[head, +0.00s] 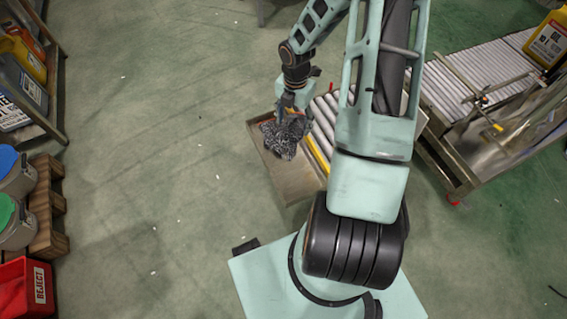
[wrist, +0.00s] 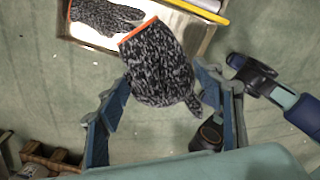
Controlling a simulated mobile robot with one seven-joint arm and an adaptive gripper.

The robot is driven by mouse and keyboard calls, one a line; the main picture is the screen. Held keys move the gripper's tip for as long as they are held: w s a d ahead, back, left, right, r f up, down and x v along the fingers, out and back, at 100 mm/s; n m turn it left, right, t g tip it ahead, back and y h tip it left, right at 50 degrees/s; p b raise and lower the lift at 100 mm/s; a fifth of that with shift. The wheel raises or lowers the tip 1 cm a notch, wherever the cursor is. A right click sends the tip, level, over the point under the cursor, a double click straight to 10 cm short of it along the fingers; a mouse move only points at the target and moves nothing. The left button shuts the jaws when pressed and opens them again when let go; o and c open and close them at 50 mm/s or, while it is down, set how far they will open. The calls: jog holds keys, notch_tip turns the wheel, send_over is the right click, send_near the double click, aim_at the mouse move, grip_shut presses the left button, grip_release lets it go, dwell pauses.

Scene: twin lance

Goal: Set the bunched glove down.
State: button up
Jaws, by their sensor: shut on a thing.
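The bunched glove (head: 283,139), black-and-white speckled knit, hangs from my gripper (head: 290,103) in the head view. In the wrist view the glove (wrist: 160,68) has an orange cuff edge at the top, and my gripper (wrist: 163,92) has its blue fingers on either side of it, shut on it. A second speckled glove (wrist: 101,17) lies in a shallow tray (wrist: 205,40) beyond it. The tray (head: 291,184) also shows below the held glove in the head view. The gap between the held glove and the tray cannot be judged.
A roller conveyor (head: 325,112) with a yellow edge strip adjoins the tray on the right. Another conveyor (head: 470,75) stands further right. A shelf with jugs (head: 20,85), a wooden pallet (head: 50,210) and a red reject bin (head: 25,285) line the left. The floor between is clear.

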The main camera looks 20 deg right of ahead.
notch_tip(320, 180, down, 17)
jog(key=s+n+b, duration=0.2)
jog(key=n+b, duration=0.4)
jog(key=n, duration=0.5)
jog(key=b, duration=0.4)
send_over(293, 176)
notch_tip(293, 176, down, 10)
jog(key=shift+f, duration=0.15)
jog(key=shift+f, duration=0.1)
jog(key=o, duration=1.2)
jog(key=shift+c, duration=0.2)
notch_tip(293, 176, up, 12)
jog(key=p, duration=0.4)
